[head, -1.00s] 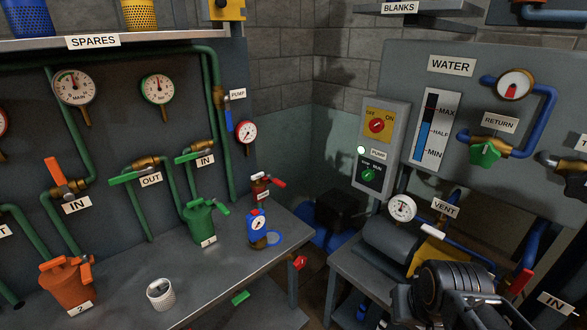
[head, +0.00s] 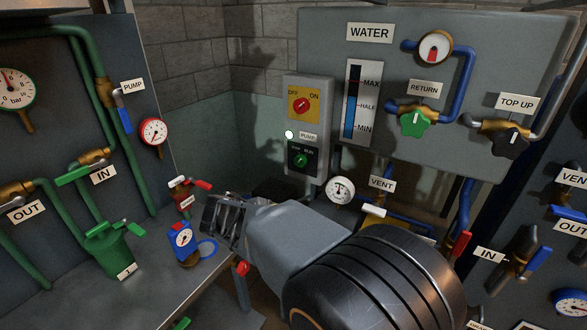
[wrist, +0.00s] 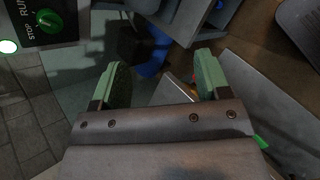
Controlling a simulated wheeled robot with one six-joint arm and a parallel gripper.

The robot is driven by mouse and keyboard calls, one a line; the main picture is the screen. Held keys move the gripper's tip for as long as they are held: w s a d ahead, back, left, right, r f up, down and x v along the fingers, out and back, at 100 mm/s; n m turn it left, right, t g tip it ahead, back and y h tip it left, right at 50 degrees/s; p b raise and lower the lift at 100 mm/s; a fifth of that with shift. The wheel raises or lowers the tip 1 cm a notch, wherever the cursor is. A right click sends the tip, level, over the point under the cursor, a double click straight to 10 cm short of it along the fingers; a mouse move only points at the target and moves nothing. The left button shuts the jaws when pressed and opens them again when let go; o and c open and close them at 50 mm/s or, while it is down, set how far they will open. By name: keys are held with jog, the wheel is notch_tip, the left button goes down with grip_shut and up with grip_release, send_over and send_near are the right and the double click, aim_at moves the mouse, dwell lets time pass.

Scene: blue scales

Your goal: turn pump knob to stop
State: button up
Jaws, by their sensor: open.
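The green pump knob (head: 301,159) sits on a black STOP/RUN plate low on the grey pump box (head: 323,120), below the PUMP label. I cannot make out clearly which word it points to. It also shows at the top left of the wrist view (wrist: 50,20). My gripper (head: 222,220) is open and empty, below and left of the box in the head view and apart from the knob. In the wrist view its two green-padded fingers (wrist: 162,75) stand wide apart, with the knob up and to the left of them.
A red OFF/ON switch (head: 305,105) on yellow sits above the knob. A lit white lamp (head: 289,134) is on the box's left edge. Below, a gauge (head: 340,190) and VENT piping stand close to my arm. A blue gauge device (head: 182,240) stands on the left bench.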

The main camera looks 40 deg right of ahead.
jog(key=w+d+n+h+b, duration=0.1)
jog(key=w+d+n+h, duration=0.3)
jog(key=d+n, duration=0.1)
jog(key=n+t+h+b, duration=0.2)
jog(key=n+t+h, duration=0.2)
jog(key=n, duration=0.3)
send_near(297, 163)
jog(key=p+x, duration=0.2)
jog(key=x, duration=0.8)
jog(key=shift+d, duration=0.2)
jog(key=c, duration=0.9)
